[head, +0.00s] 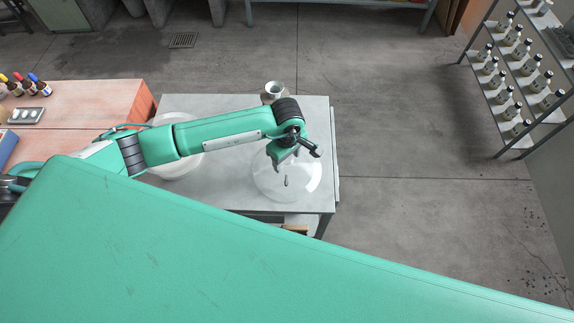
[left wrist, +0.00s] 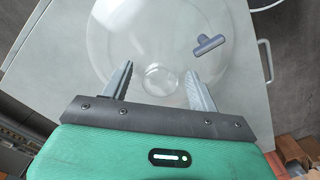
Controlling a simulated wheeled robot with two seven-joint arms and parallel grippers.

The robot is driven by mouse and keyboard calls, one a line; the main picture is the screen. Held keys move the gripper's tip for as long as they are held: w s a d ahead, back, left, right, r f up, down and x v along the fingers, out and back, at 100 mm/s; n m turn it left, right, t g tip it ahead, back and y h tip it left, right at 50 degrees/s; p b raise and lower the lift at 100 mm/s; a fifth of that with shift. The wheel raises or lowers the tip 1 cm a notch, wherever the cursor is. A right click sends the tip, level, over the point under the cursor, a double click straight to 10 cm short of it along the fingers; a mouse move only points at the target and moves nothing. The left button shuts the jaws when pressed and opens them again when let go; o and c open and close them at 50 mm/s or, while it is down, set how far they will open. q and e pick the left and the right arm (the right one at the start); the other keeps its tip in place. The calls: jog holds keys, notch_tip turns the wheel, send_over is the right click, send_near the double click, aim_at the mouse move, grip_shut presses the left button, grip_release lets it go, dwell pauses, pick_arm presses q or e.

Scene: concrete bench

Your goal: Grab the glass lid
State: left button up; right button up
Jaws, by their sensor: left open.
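A clear, round glass lid (head: 308,180) lies on the right part of the grey bench (head: 233,191). In the left wrist view the lid (left wrist: 124,35) fills the upper middle, and a small glass circle, perhaps its knob, shows between the fingers. A small grey-blue clip-like piece (left wrist: 208,46) shows within the lid's outline; I cannot tell whether it is on, under or part of it. My left gripper (head: 294,156) is open and empty above the lid's far part. In the wrist view its two fingers (left wrist: 160,72) are apart over the glass. My right gripper is not in view.
A small metal vase (head: 272,90) stands at the bench's back edge. A reddish table (head: 85,103) with bottles adjoins on the left. A bottle rack (head: 515,75) stands far right.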

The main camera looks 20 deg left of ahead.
pick_arm(q)
grip_shut()
jog(key=shift+w+r, duration=0.1)
dwell(0.3)
